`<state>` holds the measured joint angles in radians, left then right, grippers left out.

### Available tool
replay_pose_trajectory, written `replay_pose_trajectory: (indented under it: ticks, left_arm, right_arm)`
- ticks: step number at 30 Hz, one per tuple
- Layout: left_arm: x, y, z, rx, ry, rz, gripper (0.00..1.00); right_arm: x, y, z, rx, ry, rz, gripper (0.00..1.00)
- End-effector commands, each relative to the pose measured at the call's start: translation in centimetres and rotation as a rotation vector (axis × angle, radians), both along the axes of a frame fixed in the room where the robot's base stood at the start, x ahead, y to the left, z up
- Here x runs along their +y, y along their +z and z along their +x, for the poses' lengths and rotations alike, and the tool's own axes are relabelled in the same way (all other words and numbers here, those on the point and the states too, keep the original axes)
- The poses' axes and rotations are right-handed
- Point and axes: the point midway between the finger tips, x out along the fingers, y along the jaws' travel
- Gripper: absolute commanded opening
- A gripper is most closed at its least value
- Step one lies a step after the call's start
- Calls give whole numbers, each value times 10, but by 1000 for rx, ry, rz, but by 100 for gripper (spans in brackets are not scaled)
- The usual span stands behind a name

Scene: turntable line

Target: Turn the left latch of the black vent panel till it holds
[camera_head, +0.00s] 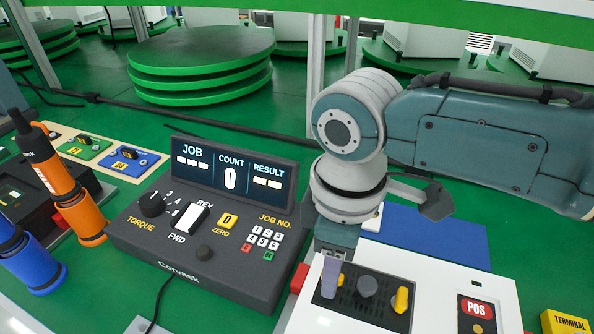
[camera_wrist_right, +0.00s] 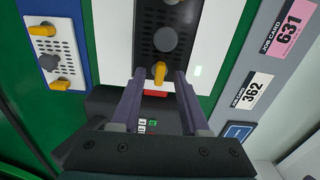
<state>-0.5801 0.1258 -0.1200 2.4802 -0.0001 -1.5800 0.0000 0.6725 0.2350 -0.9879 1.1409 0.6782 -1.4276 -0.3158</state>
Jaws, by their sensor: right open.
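The black vent panel (camera_head: 346,305) is set in a white board, with a round grey knob (camera_head: 367,286) in its middle and a yellow right latch (camera_head: 402,300). My right gripper (camera_head: 330,285) is over the panel's left end and hides the left latch in the head view. In the right wrist view, the yellow left latch (camera_wrist_right: 159,73) shows between the tips of my open right gripper (camera_wrist_right: 160,76), one finger on each side. I cannot tell whether either finger touches it. The black panel (camera_wrist_right: 146,15) and grey knob (camera_wrist_right: 164,39) lie beyond. My left gripper is not in view.
A dark torque controller (camera_head: 210,225) stands close to the left of the board. A red block (camera_head: 299,278) sits at the board's left edge. In the wrist view, a white vent panel (camera_wrist_right: 62,69) with yellow latches lies left. Orange (camera_head: 80,215) and blue (camera_head: 35,262) tools stand far left.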

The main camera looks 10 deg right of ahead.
Motion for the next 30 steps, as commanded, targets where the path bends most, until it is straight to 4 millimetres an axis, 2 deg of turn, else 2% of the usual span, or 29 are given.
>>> replay_pose_trajectory:
  ticks: [9, 15, 30]
  left_arm:
    - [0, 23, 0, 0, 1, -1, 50]
    - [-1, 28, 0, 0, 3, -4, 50]
    - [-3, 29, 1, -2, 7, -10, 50]
  right_arm:
    - [0, 63, 1, -5, 1, 2, 45]
    - [0, 90, 1, -2, 0, 2, 45]
    - [0, 95, 0, -1, 0, 1, 45]
